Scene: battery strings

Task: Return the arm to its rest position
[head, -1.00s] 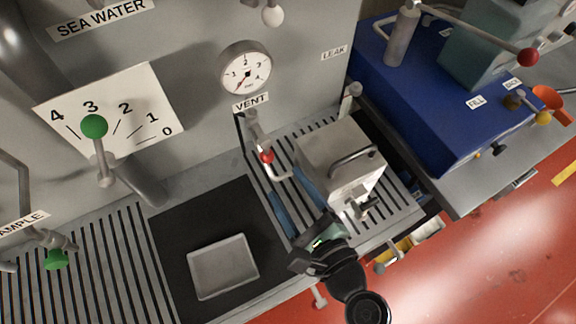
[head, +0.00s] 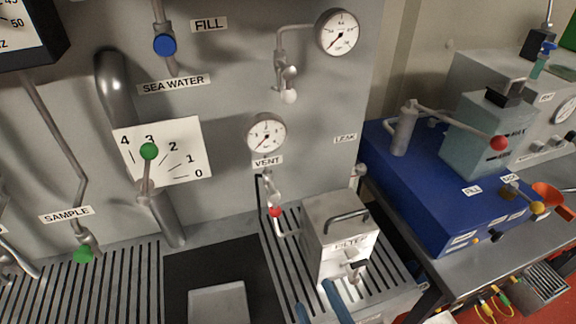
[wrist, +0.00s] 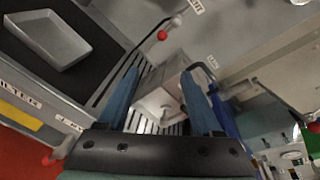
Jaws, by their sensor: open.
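My gripper (wrist: 160,78) shows two blue fingers spread apart in the wrist view, with nothing between them but the view of the grey filter box (wrist: 160,98) beyond. In the head view only the blue fingers of my gripper (head: 318,296) show at the bottom edge, in front of the filter box (head: 336,235). The rest of my arm is out of that picture. The filter box stands on the slatted bench with its handle on top. I cannot tell how far the fingers are from it.
A grey tray (head: 218,302) sits on the black mat left of the gripper; the wrist view shows the tray (wrist: 48,40) too. A vent valve with a red knob (head: 275,211) stands beside the filter box. A blue unit (head: 430,190) with a red-knobbed lever is at right.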

